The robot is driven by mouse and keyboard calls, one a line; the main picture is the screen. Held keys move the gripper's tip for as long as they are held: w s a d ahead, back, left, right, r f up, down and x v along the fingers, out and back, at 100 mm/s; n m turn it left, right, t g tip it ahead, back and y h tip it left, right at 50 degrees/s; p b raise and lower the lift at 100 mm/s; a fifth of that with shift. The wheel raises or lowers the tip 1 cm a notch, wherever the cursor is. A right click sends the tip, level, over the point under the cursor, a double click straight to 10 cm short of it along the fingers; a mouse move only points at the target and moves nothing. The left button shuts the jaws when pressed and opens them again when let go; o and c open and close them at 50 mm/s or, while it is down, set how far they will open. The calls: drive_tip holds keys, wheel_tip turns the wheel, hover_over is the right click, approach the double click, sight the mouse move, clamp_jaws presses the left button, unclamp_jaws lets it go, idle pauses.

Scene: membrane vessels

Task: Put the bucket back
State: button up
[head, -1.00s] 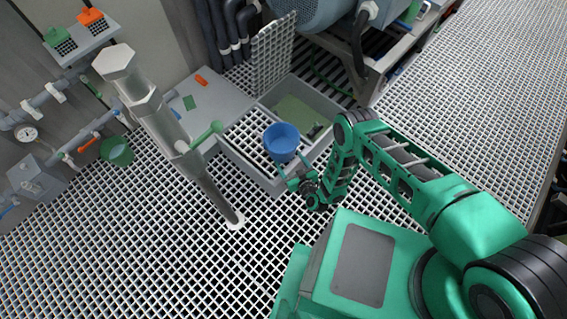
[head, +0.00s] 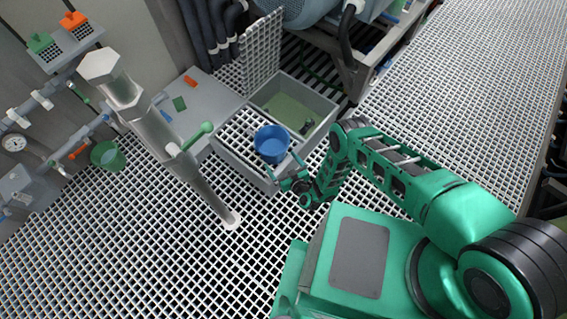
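A blue bucket (head: 271,146) is on or just above the white grating over the near part of a grey floor box (head: 243,172). It looks close to upright, with its open top facing up. My gripper (head: 284,171) is at the bucket's near, lower side. Its thin fingers point toward the bucket. They are too small to show whether they grip it or only stand beside it. A green bucket (head: 108,155) is by the pipes at the left wall, far from my gripper.
Beside the blue bucket is the box's open part with a greenish bottom (head: 290,103). A raised grating panel (head: 262,52) stands behind it. The grated floor on the right is clear.

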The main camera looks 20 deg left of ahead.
drive_tip(key=shift+s+d, duration=0.1)
drive_tip(key=shift+d, duration=0.05)
drive_tip(key=v, duration=1.1)
drive_tip(key=shift+s+d+r, duration=0.2)
drive_tip(key=shift+d, duration=0.05)
